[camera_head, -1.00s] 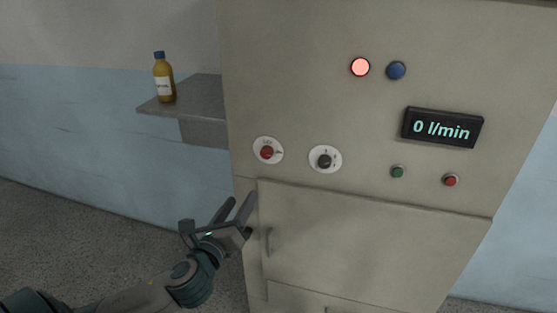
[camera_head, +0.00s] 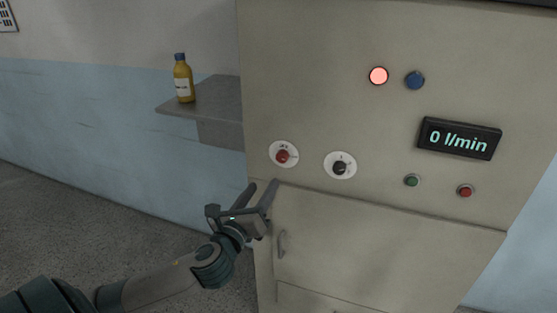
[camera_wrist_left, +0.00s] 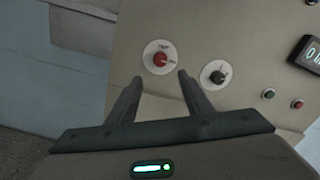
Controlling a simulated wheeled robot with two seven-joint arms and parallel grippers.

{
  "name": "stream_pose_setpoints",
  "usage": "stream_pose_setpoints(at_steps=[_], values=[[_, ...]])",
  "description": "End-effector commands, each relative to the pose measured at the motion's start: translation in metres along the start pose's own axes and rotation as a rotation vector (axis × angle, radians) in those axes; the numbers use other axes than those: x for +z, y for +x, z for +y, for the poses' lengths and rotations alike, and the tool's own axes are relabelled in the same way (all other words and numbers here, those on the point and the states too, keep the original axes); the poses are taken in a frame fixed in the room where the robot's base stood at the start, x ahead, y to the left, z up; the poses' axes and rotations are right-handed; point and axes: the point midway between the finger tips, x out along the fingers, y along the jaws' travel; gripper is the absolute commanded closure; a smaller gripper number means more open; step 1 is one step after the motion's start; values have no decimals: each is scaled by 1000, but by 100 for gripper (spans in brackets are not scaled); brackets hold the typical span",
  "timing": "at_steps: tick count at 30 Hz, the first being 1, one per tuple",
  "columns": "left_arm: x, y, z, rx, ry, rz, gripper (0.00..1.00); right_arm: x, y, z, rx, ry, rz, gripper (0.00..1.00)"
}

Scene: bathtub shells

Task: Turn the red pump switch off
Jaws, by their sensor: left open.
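The red pump switch (camera_head: 283,156) is a red rotary knob on a round white plate, on the left of the beige cabinet front. It also shows in the left wrist view (camera_wrist_left: 160,59), just beyond and between the fingertips. My left gripper (camera_head: 262,188) is open and empty, just below and left of the red knob in the head view, apart from it. Its two fingers also show in the left wrist view (camera_wrist_left: 160,80). The label on the plate is too small to read surely. My right gripper is not in view.
A black knob (camera_head: 340,168) sits right of the red one. Green (camera_head: 412,180) and red (camera_head: 465,190) buttons, a lit red lamp (camera_head: 378,76), a blue lamp (camera_head: 415,80) and a "0 l/min" display (camera_head: 459,138) share the cabinet. A shelf (camera_head: 215,98) holds a yellow bottle (camera_head: 183,79).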

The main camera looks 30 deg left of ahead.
Motion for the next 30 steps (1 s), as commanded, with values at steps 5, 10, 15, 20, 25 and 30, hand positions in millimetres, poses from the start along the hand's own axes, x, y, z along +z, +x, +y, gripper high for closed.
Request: stream_pose_setpoints(at_steps=[5, 10, 15, 20, 25, 30], values=[[4, 33, -2, 0, 1, -2, 54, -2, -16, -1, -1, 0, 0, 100], [4, 64, -2, 1, 0, -1, 54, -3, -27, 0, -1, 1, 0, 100], [4, 94, -2, 1, 0, -1, 54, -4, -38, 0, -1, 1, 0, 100], [3, 116, -2, 0, 0, -1, 54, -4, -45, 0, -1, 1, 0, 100], [1, 129, -1, -1, 0, 0, 54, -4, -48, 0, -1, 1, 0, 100], [0, 133, -1, -1, 0, 1, 54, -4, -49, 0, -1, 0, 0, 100]])
